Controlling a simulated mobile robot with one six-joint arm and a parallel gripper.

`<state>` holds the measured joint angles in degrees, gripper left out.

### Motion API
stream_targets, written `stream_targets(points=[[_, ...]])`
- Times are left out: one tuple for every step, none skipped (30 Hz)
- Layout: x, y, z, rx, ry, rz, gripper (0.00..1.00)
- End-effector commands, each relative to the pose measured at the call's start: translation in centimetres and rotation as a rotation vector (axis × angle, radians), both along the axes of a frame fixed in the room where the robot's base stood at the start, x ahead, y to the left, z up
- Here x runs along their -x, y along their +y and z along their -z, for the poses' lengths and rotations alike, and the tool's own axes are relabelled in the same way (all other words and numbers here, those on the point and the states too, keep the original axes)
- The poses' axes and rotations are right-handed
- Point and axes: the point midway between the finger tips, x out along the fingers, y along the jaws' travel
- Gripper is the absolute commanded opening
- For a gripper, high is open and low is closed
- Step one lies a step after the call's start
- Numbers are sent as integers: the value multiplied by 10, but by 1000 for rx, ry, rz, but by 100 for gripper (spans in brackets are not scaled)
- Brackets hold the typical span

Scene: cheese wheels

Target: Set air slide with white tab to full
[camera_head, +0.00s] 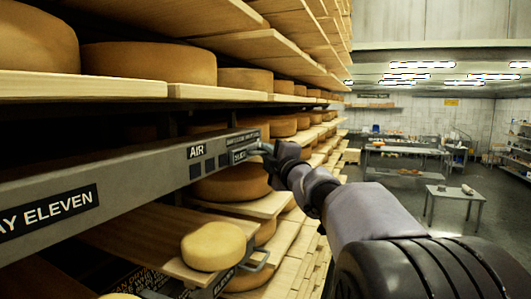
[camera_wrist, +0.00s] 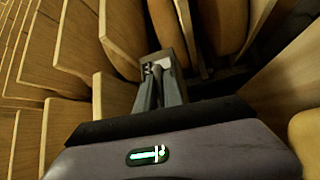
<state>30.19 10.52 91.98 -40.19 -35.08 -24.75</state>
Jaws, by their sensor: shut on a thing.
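The grey rail (camera_head: 130,185) runs along the rack front, with an "AIR" label (camera_head: 195,152) and small dark squares (camera_head: 210,165) below it. A further small label (camera_head: 238,156) sits near the rail's far end. My gripper (camera_head: 264,148) is at that far end, beside this label. In the wrist view its two fingers (camera_wrist: 157,82) are close together, shut on a small piece at the rail end (camera_wrist: 170,42). I take this piece to be the slide's tab; the fingers mostly hide it, and its white colour is not clear.
Cheese wheels (camera_head: 148,62) fill the wooden shelves (camera_head: 80,86) above and below the rail. A small cheese (camera_head: 213,246) sits on a board under it, near a metal handle (camera_head: 259,262). Open floor and steel tables (camera_head: 453,193) lie to the right.

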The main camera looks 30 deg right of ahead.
Motion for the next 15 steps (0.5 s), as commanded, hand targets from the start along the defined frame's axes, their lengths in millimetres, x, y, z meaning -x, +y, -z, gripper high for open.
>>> stream_targets(points=[[1, 0, -7, 5, -12, 0, 0], [1, 0, -8, 6, -12, 0, 14], [1, 0, -8, 6, -12, 0, 21], [1, 0, -7, 5, -12, 0, 27], [1, 0, -7, 4, -11, 1, 33], [1, 0, -6, 4, -10, 1, 33], [1, 0, -6, 4, -9, 1, 33], [1, 0, -5, 4, -9, 1, 33], [1, 0, -5, 3, -8, 0, 33], [1, 0, -5, 3, -8, 0, 33], [1, 0, -4, 3, -7, 0, 33], [1, 0, -4, 3, -7, 1, 33], [3, 0, -4, 3, -7, 1, 33], [5, 0, -3, 3, -7, 1, 33], [9, 0, -2, 3, -7, 2, 33]])
